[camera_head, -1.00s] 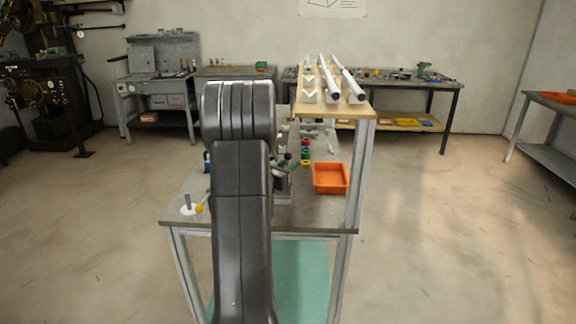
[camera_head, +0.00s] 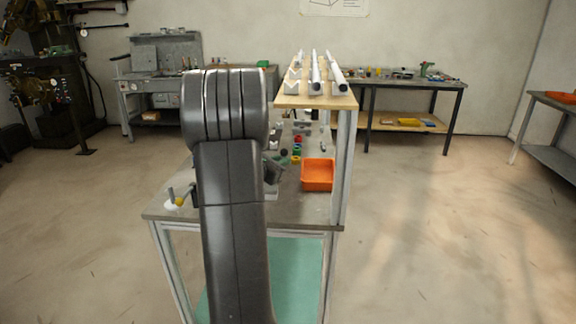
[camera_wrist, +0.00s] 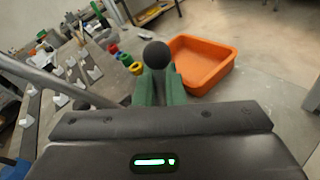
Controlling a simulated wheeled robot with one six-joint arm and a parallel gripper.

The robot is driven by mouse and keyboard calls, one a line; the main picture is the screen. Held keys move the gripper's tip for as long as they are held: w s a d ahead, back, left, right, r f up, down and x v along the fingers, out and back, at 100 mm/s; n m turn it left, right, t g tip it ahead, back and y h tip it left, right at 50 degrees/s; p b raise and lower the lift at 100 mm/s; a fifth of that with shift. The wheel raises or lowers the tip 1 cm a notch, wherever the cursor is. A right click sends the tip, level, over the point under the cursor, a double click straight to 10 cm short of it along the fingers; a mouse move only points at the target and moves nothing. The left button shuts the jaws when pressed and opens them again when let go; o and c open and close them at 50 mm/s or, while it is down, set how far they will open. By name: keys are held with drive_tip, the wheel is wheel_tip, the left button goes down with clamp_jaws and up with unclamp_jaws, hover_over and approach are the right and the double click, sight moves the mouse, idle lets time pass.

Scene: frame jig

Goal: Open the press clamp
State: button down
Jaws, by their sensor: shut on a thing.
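In the wrist view my gripper (camera_wrist: 159,86), with green fingers, is shut on a black ball knob (camera_wrist: 156,55), which shows at the fingertips. I take it for the knob of the press clamp's lever. A second dark round end (camera_wrist: 82,104) shows left of the fingers. In the head view a grey device that seems to be the press clamp (camera_head: 271,180) stands on the workbench (camera_head: 290,208), partly hidden behind my arm. My gripper is hidden there too. The lever's angle cannot be made out.
An orange bin (camera_head: 318,174) stands right of the clamp; it also shows in the wrist view (camera_wrist: 203,64). Several coloured rings (camera_head: 297,147) lie behind. A wooden shelf (camera_head: 318,101) with white tubes overhangs the bench's right side. A yellow-tipped part (camera_head: 180,202) stands at the front left.

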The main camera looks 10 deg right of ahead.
drive_tip(key=d+f+m+y+b, duration=0.1)
drive_tip(key=m+b, duration=0.1)
drive_tip(key=b, duration=0.1)
drive_tip(key=s+d+f+m+y+b, duration=0.1)
drive_tip(key=d+m+y+b, duration=0.1)
drive_tip(key=b, duration=0.1)
drive_tip(key=shift+d+f+g+y, duration=0.25)
drive_tip(key=shift+f+g+y, duration=0.05)
drive_tip(key=shift+f, duration=0.1)
drive_tip(key=shift+s+d+f+m+y+b, duration=0.15)
drive_tip(key=shift+d+f+m+y+b, duration=0.2)
drive_tip(key=shift+f+m+y+b, duration=0.3)
drive_tip(key=shift+d+f+m+y+b, duration=0.3)
drive_tip(key=shift+f+m+y, duration=0.4)
drive_tip(key=shift+y, duration=0.25)
drive_tip(key=c, duration=1.6)
unclamp_jaws()
drive_tip(key=shift+c, duration=0.2)
drive_tip(key=shift+s+r, duration=0.1)
drive_tip(key=shift+r, duration=0.05)
